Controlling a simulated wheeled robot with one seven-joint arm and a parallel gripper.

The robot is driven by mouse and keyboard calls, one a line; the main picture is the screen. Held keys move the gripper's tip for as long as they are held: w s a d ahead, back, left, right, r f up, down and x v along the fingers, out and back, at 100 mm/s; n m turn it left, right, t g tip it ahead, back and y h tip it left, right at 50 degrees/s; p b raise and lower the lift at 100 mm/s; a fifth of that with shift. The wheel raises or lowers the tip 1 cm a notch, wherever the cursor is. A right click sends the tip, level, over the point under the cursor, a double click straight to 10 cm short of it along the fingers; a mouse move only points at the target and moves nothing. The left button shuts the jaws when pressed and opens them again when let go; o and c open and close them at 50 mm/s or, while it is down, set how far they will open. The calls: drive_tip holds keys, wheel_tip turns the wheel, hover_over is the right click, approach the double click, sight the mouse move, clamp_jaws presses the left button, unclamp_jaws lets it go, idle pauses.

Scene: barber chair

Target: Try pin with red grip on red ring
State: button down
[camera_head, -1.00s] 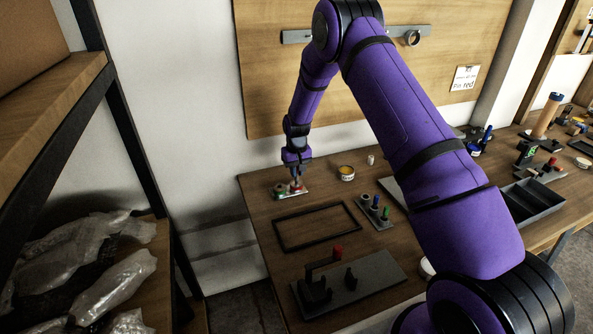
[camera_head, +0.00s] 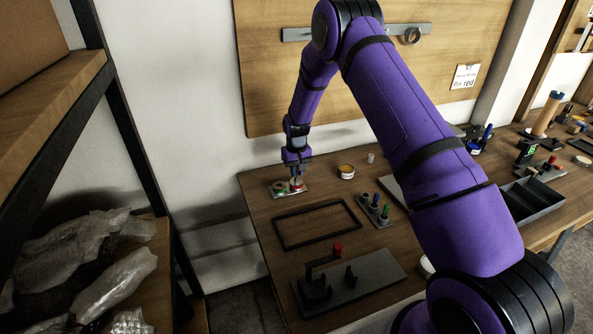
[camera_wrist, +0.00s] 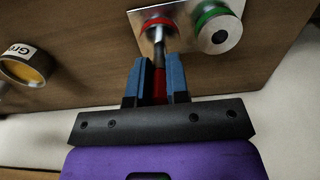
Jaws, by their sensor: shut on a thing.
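My gripper (camera_wrist: 157,84) is shut on the pin with the red grip (camera_wrist: 159,86), seen between the blue fingers in the wrist view. The pin's metal shaft points at the red ring (camera_wrist: 157,24) on a small metal plate (camera_wrist: 179,38). The shaft's end meets or overlaps the ring; I cannot tell how deep it sits. A green ring (camera_wrist: 218,20) with a dark centre is beside the red one on the plate. In the head view my gripper (camera_head: 297,177) is over the plate (camera_head: 279,192) at the table's far left corner.
A small rack (camera_head: 366,216) holds blue and green pins. An empty black frame (camera_head: 287,243) lies in front of the plate. A yellow-filled tub (camera_head: 346,171) stands to its right, and a dark fixture with a red knob (camera_head: 370,284) is at the front.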

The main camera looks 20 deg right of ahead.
idle(0.4)
drive_tip(key=shift+r, duration=3.05)
drive_tip(key=shift+s, duration=0.1)
